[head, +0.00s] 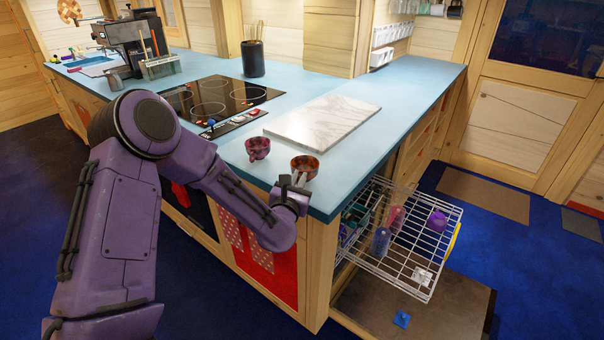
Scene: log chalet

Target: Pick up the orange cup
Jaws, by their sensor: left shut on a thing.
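The orange cup (305,165) is at the front corner of the blue counter (235,155), near its edge. My left gripper (298,180) reaches up to it from the front and is shut on its near side. The fingers hide part of the cup, and I cannot tell whether it touches the counter. A dark pink cup (257,148) stands on the counter just left of the orange cup, apart from it. My right gripper is not in view.
A marble board (322,119) lies behind the cups. A cooktop (215,97) is at left, with a utensil holder (253,58) behind it. An open dishwasher rack (415,250) with cups juts out right of the counter. Blue floor (540,270) is free at right.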

